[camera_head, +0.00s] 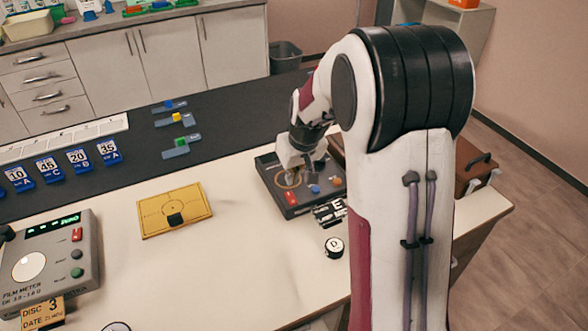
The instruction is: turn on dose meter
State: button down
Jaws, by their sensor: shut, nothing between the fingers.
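A dark box-shaped device (267,174) lies on the white worktop, right of the picture's middle. It has a red switch (291,198), a small blue control (315,189) and a round ring-like part on top; I cannot read a dose meter label on it. My gripper (291,179) is shut and empty, pointing down over the left part of this device, close to the red switch. I cannot tell whether the fingertips touch it.
A grey film meter (50,255) with a lit green display stands at the left. A yellow plate (175,208) lies between. Number tags (80,160) and coloured blocks (174,118) sit behind. A brown case (468,172) is at the right edge. A round "D" piece (334,246) lies in front.

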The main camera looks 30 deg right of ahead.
aim_at(289, 194)
jog(key=shift+s+x, duration=0.2)
jog(key=shift+x, duration=1.1)
jog(key=shift+s+x, duration=0.2)
jog(key=shift+x, duration=1.1)
jog(key=shift+f, duration=0.15)
jog(key=shift+w+f, duration=0.1)
jog(key=shift+w+f+g, duration=0.15)
jog(key=shift+f+g, duration=0.05)
jog(key=shift+g, duration=0.2)
jog(key=shift+w+f+g, duration=0.1)
jog(key=shift+f+g, duration=0.1)
jog(key=shift+g, duration=0.3)
jog(key=shift+f+g, duration=0.2)
jog(key=shift+g, duration=0.1)
